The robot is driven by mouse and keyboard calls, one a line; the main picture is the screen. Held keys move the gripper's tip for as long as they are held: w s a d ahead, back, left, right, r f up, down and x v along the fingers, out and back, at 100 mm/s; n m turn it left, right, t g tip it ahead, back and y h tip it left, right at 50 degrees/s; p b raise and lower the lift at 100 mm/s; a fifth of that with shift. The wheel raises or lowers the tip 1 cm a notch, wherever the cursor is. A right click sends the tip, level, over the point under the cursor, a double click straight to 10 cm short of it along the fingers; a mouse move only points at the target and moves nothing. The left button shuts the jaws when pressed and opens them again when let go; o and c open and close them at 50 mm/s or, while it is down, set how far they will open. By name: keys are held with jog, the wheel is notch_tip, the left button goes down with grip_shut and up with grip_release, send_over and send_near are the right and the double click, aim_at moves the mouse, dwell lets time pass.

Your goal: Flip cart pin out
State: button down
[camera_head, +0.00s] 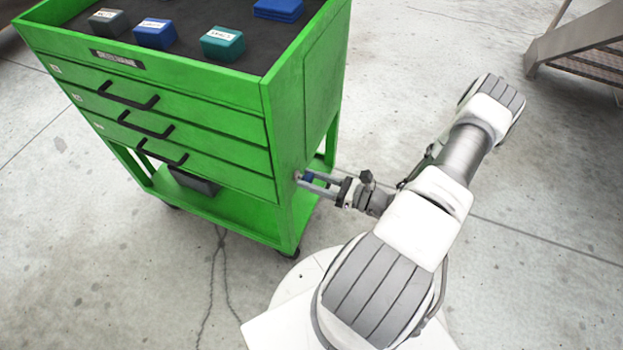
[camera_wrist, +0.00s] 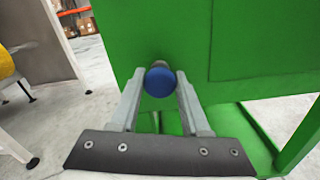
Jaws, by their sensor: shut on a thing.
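The green cart (camera_head: 190,120) has several drawers with black handles and stands to the left of my arm. The cart pin shows as a round blue knob (camera_wrist: 158,82) on the cart's green side panel in the wrist view. My gripper (camera_head: 306,178) reaches the cart's right side, low near the front corner. Its two grey fingers stand on either side of the blue knob and are shut on it, as the wrist view (camera_wrist: 158,92) also shows. The pin's shaft behind the knob is mostly hidden.
Small labelled boxes (camera_head: 154,33) and a blue box (camera_head: 278,9) lie on the cart's dark top. A dark box (camera_head: 193,181) sits on the lower shelf. Metal stairs (camera_head: 580,45) stand at the upper right. The concrete floor around my arm is clear.

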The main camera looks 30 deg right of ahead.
dwell(0.9)
jog(key=shift+v, duration=1.4)
jog(key=shift+c, duration=1.9)
grip_release()
jog(key=shift+d, duration=0.1)
jog(key=p+v, duration=0.1)
jog(key=v, duration=1.6)
jog(key=shift+s, duration=0.2)
jog(key=shift+d, duration=0.1)
